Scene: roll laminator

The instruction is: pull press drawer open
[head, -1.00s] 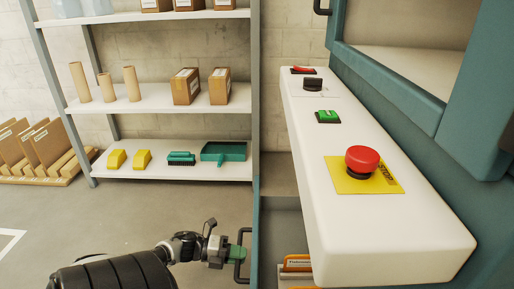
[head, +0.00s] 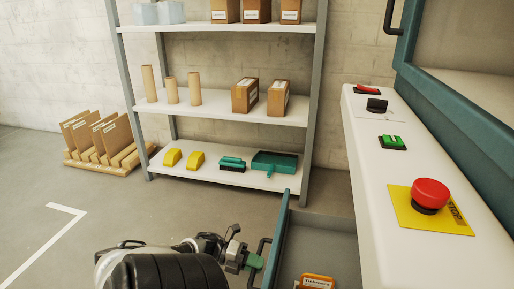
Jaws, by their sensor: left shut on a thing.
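The press drawer stands open below the white control panel, its teal front (head: 278,232) seen edge-on and its grey inside (head: 325,238) visible from above. A dark bar handle (head: 259,248) is on the outer side of the front. My left gripper (head: 253,262) comes in from the left and is shut on this handle, with its green fingertips at the bar. Orange items with a white label (head: 317,281) lie in the drawer, cut off by the picture's bottom edge. My right gripper is not in view.
The white control panel (head: 375,205) with a red stop button (head: 430,194) and a green switch (head: 392,142) overhangs the drawer's right side. A shelf rack (head: 225,105) stands behind. A wooden rack of boards (head: 98,140) is at far left. The floor (head: 75,200) at left is clear.

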